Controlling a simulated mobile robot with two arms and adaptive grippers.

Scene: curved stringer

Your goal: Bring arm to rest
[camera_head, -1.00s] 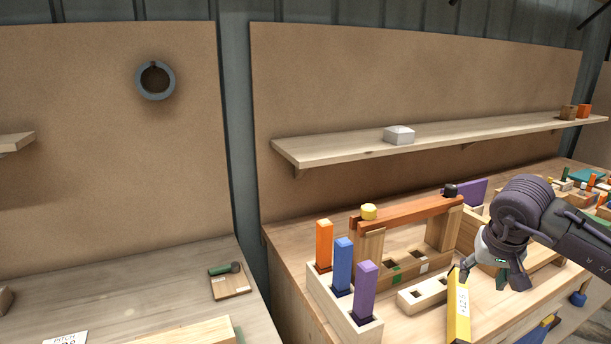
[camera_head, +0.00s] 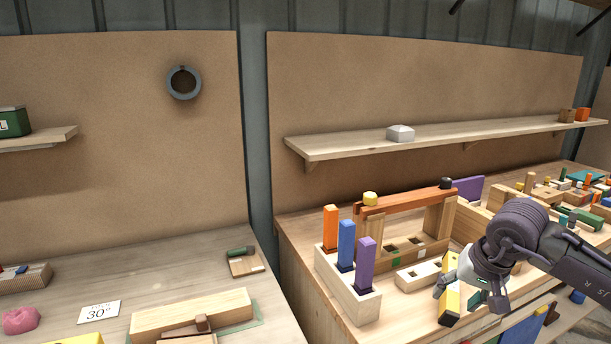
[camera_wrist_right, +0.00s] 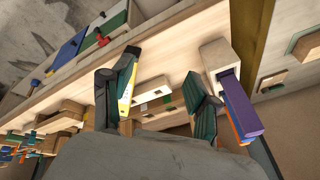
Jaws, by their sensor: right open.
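My right gripper (camera_head: 460,294) is at the lower right of the head view, above the front of the right workbench. Its two fingers are spread and nothing is between them. In the right wrist view the open fingers (camera_wrist_right: 160,98) show with a pale block with square holes (camera_wrist_right: 155,95) beyond them. My left gripper is not in view.
A wooden rack (camera_head: 349,298) holds orange, blue and purple upright blocks left of the gripper. A bridge-like frame with a red-brown beam (camera_head: 405,202) stands behind. The left bench (camera_head: 190,271) carries a 30° card (camera_head: 98,312). A shelf (camera_head: 350,147) runs above.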

